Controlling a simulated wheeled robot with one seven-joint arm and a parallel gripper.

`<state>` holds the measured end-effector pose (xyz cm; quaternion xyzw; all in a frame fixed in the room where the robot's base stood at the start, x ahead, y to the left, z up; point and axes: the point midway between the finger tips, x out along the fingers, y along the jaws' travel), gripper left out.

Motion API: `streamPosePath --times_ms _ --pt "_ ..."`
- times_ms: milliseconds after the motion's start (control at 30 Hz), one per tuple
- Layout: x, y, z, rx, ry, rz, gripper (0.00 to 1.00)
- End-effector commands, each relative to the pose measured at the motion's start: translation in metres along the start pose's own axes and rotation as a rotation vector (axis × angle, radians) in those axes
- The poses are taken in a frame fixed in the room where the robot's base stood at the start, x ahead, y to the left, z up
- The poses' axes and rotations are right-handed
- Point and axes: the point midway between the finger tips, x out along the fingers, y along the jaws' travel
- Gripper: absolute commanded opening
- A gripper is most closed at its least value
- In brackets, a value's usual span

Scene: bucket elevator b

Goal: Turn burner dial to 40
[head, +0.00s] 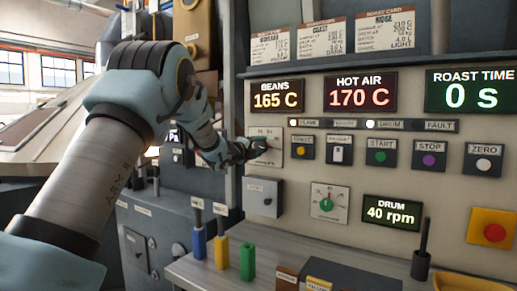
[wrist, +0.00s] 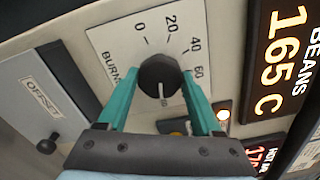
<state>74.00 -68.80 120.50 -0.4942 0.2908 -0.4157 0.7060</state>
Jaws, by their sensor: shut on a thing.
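The burner dial (wrist: 158,78) is a round black knob with a white pointer line, on a white plate (wrist: 118,45) marked 0, 20, 40 and 60. In the wrist view its white line runs downward, away from the 40 mark; the lower right of the scale is hidden by a finger. My gripper (wrist: 161,80) is shut on the dial, one teal finger on each side. In the head view my gripper (head: 257,147) is at the plate (head: 273,158) and hides most of the dial.
The bean display (head: 277,95) reads 165 C and the hot air display (head: 360,91) 170 C. Switches and buttons (head: 382,150) sit right of the plate. A grey offset box (head: 263,198) and a green-pointer dial (head: 328,203) are below.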

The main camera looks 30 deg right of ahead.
Motion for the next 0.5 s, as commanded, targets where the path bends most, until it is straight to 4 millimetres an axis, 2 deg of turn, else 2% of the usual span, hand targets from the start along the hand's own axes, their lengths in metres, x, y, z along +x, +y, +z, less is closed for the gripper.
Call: streamPosePath --times_ms 33,200,500 --pt "-0.0001 0.0004 0.0001 0.000 0.000 0.001 0.29" --pt "-0.0002 0.0005 0.0001 0.000 0.000 0.001 0.11" --pt "-0.0002 0.0012 -0.0001 -0.039 0.000 0.001 0.11"
